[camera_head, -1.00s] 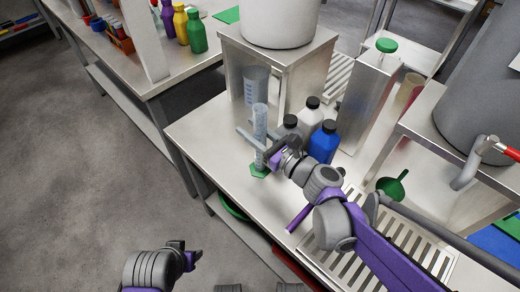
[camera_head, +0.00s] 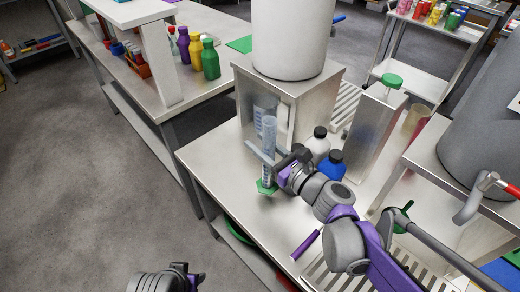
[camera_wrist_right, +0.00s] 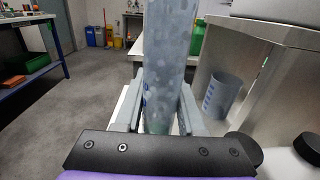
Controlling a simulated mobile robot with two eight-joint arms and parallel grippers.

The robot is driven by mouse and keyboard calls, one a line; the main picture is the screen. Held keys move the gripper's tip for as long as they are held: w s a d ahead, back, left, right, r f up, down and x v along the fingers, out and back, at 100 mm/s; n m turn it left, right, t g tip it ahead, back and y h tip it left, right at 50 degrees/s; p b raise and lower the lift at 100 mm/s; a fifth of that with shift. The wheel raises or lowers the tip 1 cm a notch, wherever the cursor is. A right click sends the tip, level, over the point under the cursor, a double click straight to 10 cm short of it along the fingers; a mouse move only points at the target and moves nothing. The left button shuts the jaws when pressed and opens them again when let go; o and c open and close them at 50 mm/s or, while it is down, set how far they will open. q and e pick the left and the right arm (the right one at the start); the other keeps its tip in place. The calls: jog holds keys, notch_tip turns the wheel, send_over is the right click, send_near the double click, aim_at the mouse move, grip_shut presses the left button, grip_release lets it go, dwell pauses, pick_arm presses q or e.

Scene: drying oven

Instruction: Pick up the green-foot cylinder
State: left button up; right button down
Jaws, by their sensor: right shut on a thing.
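The green-foot cylinder is a tall clear measuring cylinder (camera_head: 269,133) with a green foot (camera_head: 267,187), near the left edge of the metal table. My right gripper (camera_head: 267,156) is shut on its tube, above the foot. In the right wrist view the tube (camera_wrist_right: 168,60) stands between the two grey fingers (camera_wrist_right: 159,115), and its foot is hidden. The cylinder looks near upright; whether its foot clears the table is hard to tell. My left gripper (camera_head: 190,276) is at the bottom of the head view, away from the table, its opening unclear.
A larger graduated vessel (camera_head: 262,108) stands behind the cylinder, under a metal stand (camera_head: 318,100) bearing a white drum. Dark-capped bottles, one blue (camera_head: 332,168) and one white (camera_head: 319,146), stand close to the right of my right gripper. The floor at left is clear.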

notch_tip(320, 180, up, 17)
jog(key=p, duration=0.7)
dwell(0.4)
